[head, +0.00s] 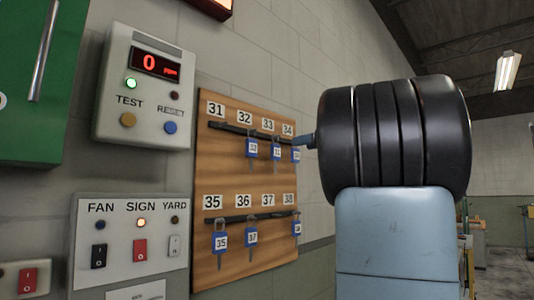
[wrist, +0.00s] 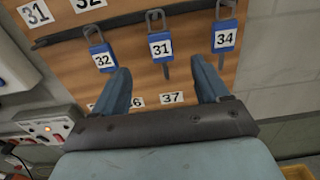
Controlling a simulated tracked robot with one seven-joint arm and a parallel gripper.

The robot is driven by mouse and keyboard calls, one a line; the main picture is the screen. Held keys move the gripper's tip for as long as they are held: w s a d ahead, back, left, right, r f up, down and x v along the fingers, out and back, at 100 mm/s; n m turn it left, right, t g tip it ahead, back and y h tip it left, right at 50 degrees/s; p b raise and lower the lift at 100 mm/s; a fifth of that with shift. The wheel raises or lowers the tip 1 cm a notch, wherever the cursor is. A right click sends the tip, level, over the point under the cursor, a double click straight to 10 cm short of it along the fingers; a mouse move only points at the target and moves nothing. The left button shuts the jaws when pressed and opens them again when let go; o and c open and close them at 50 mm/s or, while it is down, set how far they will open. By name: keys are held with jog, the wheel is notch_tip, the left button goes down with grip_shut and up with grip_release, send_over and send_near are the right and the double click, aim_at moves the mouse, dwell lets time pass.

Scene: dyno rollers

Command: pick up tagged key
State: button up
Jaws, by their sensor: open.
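Several keys with blue numbered tags hang on a wooden key board (head: 207,165). In the wrist view the upper row shows tag 32 (wrist: 101,58), tag 31 (wrist: 161,46) and tag 34 (wrist: 224,37). The tag 31 key also hangs under label 33 in the head view (head: 277,152). My gripper (wrist: 160,66) is open and empty, its blue fingers either side of the tag 31 key's lower part in the picture. I cannot tell how far the fingertips are from it. In the head view one finger (head: 304,140) shows beside the board's upper right edge; the rest is hidden behind my arm.
A lower rail (head: 248,217) holds tags 35 (head: 220,241), 37 (head: 252,237) and one unreadable. Left of the board are a grey display box (head: 143,90) and a switch panel (head: 130,245). Bare block wall lies right of the board.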

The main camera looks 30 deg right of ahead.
aim_at(277, 148)
jog(key=x, duration=1.3)
jog(key=shift+f, duration=0.1)
jog(key=c, duration=1)
